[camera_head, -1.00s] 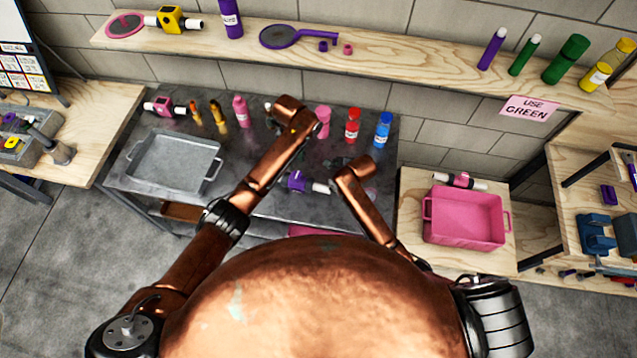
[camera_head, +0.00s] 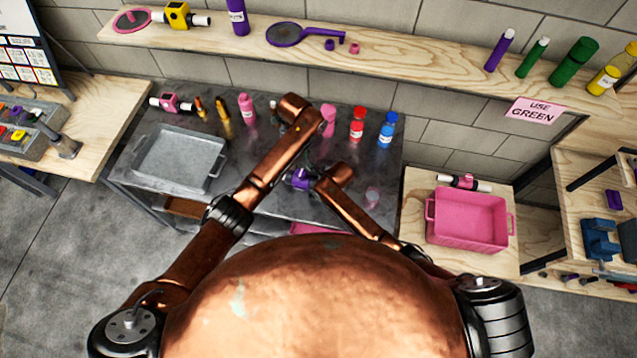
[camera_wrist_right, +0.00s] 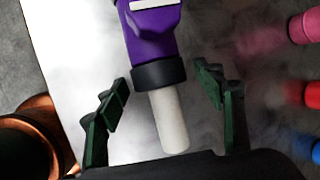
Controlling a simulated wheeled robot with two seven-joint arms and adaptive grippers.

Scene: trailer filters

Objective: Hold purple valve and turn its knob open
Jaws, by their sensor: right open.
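The purple valve (camera_head: 301,179) is over the middle of the grey metal table in the head view, partly hidden by my arms. In the right wrist view the purple valve (camera_wrist_right: 151,35) has a black collar and a white pipe end pointing down between my fingers. My right gripper (camera_wrist_right: 160,90) is open, with one finger on each side of the collar and pipe, apart from both. In the head view my right gripper (camera_head: 314,173) is just right of the valve. My left gripper (camera_head: 310,150) is mostly hidden by its arm above the valve; its jaws cannot be made out.
The grey metal table (camera_head: 262,202) holds an empty grey tray (camera_head: 165,182) at left and several bottles along its back. A pink-and-white valve (camera_head: 172,103) lies at back left. A pink crate (camera_head: 468,244) stands on the wooden table at right. A wooden shelf (camera_head: 400,62) runs above.

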